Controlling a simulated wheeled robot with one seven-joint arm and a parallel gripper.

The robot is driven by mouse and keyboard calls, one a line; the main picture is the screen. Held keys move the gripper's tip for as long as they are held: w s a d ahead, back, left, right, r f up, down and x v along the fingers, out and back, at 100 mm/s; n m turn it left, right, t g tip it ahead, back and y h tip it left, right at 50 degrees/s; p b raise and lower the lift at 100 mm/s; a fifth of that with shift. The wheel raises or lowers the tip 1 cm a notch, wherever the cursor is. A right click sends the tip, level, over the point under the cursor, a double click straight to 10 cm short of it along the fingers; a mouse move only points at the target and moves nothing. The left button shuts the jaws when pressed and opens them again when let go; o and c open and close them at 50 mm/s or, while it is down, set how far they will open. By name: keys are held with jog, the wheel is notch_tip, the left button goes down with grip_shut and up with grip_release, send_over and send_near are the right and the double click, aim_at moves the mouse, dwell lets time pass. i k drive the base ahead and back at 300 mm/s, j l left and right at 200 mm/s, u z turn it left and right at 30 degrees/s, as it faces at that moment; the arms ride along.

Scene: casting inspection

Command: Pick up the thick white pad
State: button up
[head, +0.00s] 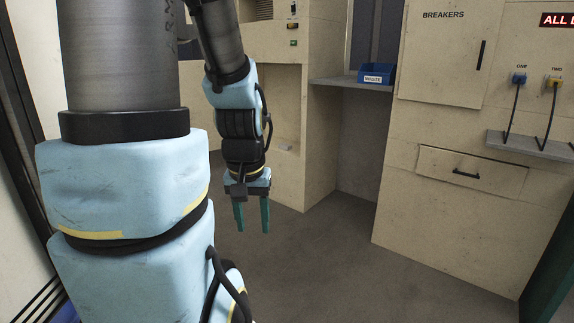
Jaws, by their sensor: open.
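My gripper (252,218) hangs pointing down in the middle of the head view, with its two teal fingers apart and nothing between them. I cannot make out a thick white pad for certain. A small pale item (286,148) shows just right of my gripper's wrist, against the beige cabinet; it is too small to tell what it is. My arm hides part of the scene on the left.
A blue bin labelled WASTE (375,74) sits on a grey shelf (340,83) in the recess. A beige breaker cabinet (420,120) with a drawer (470,170) stands at right. The grey floor (350,260) is clear.

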aim_at(285, 146)
jog(key=i, duration=2.55)
jog(key=i+l+u, duration=0.2)
jog(key=i+u, duration=0.2)
jog(key=i, duration=0.5)
jog(key=i+l+u, duration=0.4)
jog(key=i, duration=0.45)
jog(key=i+l+u, duration=0.4)
jog(key=i+l, duration=0.35)
jog(key=l, duration=0.1)
